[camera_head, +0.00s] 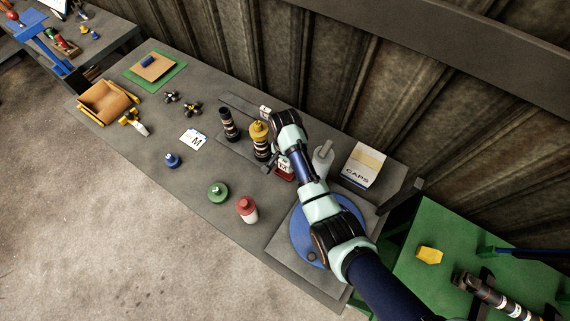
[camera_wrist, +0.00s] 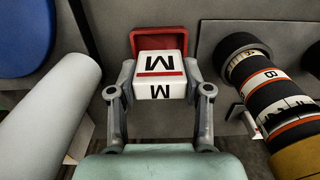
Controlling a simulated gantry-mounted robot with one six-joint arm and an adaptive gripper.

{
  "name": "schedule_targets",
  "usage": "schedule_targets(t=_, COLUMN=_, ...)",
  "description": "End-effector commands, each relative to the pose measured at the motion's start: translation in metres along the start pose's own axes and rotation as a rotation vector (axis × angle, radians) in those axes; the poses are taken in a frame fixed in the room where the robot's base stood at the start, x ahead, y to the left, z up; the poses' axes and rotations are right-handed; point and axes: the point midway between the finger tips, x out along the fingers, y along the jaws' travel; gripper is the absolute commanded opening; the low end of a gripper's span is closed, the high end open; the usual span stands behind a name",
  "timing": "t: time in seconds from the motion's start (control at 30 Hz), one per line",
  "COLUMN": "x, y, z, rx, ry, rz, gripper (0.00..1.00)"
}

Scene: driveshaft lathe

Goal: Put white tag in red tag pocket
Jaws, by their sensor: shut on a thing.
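The white tag (camera_wrist: 158,76), a small block with a black M and a red stripe, is held between both fingers of my gripper (camera_wrist: 160,85) in the wrist view. The red tag pocket (camera_wrist: 143,40) shows just beyond the tag, its open top partly covered by it. I cannot tell whether the tag's far end is inside the pocket or only above it. In the head view the red pocket (camera_head: 285,177) sits on the bench beside my arm, with the white tag close above it; my fingers are mostly hidden there.
Black and white banded shafts, one yellow-topped (camera_head: 261,140), stand left of my gripper. A grey-white bottle (camera_head: 323,158) and a caps box (camera_head: 364,166) stand to the right. A blue disc (camera_head: 299,236) lies under my arm.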

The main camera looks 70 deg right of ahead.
Motion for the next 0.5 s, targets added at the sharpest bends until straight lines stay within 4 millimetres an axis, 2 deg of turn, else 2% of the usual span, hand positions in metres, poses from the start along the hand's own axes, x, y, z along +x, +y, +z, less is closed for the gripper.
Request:
schedule_targets(t=0.1, x=0.025, y=0.001, z=0.001, rx=0.000, ry=-0.003, rz=0.004, gripper=0.20)
schedule_targets(t=0.2, x=0.037, y=0.001, z=0.001, rx=0.000, ry=-0.002, rz=0.003, gripper=0.20)
schedule_targets(t=0.5, x=0.040, y=0.001, z=0.000, rx=0.000, ry=-0.001, rz=0.001, gripper=0.20)
